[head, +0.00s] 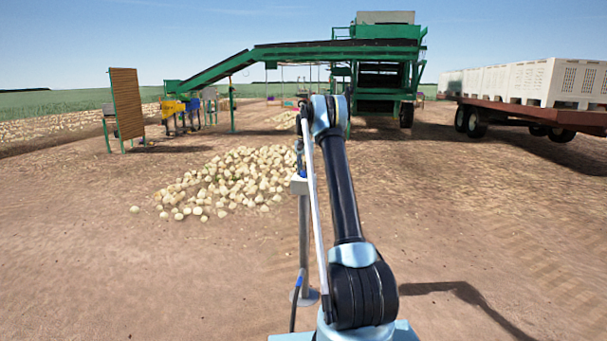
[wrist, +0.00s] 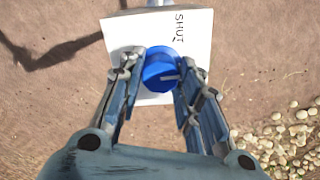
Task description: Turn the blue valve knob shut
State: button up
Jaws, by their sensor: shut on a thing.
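The blue valve knob (wrist: 160,72) sits on a white plate (wrist: 120,36) in the wrist view. A short pale mark on the knob points to the right and slightly up in the picture. The word SHUT is printed sideways on the plate, above and right of the knob. My gripper (wrist: 162,66) has one finger on each side of the knob and is shut on it. In the head view a pale box (head: 299,186) tops a grey post (head: 304,235); my arm hides much of the area around it.
A heap of onions (head: 235,180) lies on the dirt left of the post. A green elevator (head: 270,55) stands behind. A trailer with white crates (head: 530,80) is at right. Open ground lies to the right.

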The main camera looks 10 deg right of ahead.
jog(key=n, duration=0.6)
jog(key=shift+w+a+n, duration=0.1)
jog(key=shift+a+n, duration=0.05)
jog(key=shift+n, duration=0.15)
jog(key=n, duration=0.6)
dwell(0.3)
jog(key=o, duration=1)
jog(key=shift+o, duration=0.2)
notch_tip(320, 180, up, 12)
